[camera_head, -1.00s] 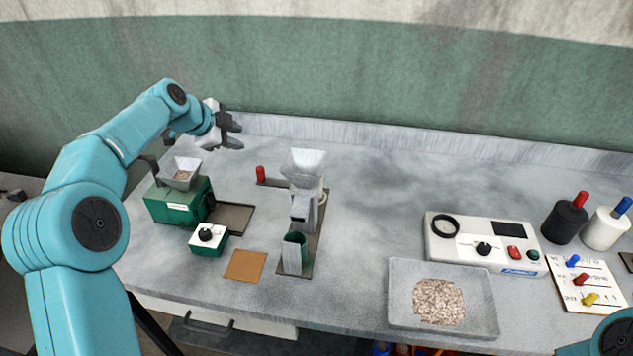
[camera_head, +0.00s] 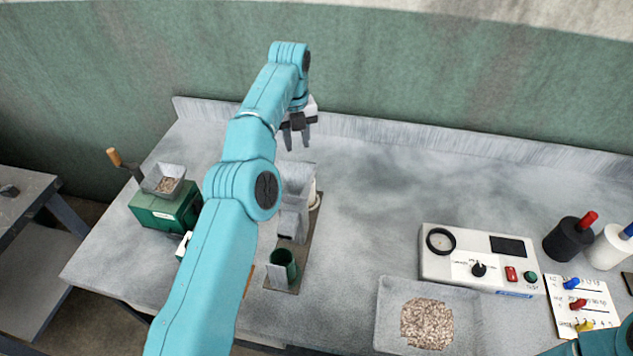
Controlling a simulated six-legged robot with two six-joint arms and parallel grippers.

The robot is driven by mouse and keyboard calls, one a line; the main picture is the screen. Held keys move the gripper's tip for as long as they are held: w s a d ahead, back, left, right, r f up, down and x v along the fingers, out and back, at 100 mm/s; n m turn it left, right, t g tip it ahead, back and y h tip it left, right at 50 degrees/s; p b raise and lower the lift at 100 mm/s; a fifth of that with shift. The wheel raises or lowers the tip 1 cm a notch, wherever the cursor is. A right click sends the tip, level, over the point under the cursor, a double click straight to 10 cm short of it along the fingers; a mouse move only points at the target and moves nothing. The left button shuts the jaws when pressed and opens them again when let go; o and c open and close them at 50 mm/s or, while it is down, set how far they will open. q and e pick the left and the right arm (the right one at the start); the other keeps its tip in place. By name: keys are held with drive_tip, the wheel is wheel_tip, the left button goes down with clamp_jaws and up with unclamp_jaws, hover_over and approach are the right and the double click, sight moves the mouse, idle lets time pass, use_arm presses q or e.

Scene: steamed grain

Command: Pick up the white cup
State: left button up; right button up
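My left gripper (camera_head: 297,143) hangs near the back edge of the bench, fingers pointing down with a gap between them. It is open and empty, behind the grey funnel device (camera_head: 294,200). A small off-white rounded thing (camera_head: 314,194) shows at the funnel device's right side. It may be the white cup, but it is mostly hidden and I cannot tell. The gripper is above and behind it in the picture, apart from it. A white container with a blue handle (camera_head: 607,250) stands at the far right. My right gripper is out of view.
A green grinder (camera_head: 165,210) stands at left, and a green cup (camera_head: 283,265) sits before the funnel device. A grain tray (camera_head: 380,325), a control box (camera_head: 450,265) and a black container (camera_head: 568,240) stand at right. The bench's back middle is clear.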

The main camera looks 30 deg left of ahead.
use_arm(q)
drive_tip(key=f+b, duration=0.2)
drive_tip(key=f, duration=0.1)
drive_tip(key=f+b, duration=0.1)
drive_tip(key=f, duration=0.2)
drive_tip(key=f+b, duration=0.2)
drive_tip(key=f, duration=0.2)
drive_tip(key=shift+s+a+b, duration=0.25)
drive_tip(key=shift+s+b, duration=0.05)
drive_tip(key=shift+s, duration=0.1)
wheel_tip(320, 180, down, 6)
drive_tip(key=shift+s+a+r+p, duration=0.1)
drive_tip(key=shift+s+a+p, duration=0.05)
drive_tip(key=shift+p, duration=0.3)
drive_tip(key=shift+f, duration=0.2)
clamp_jaws()
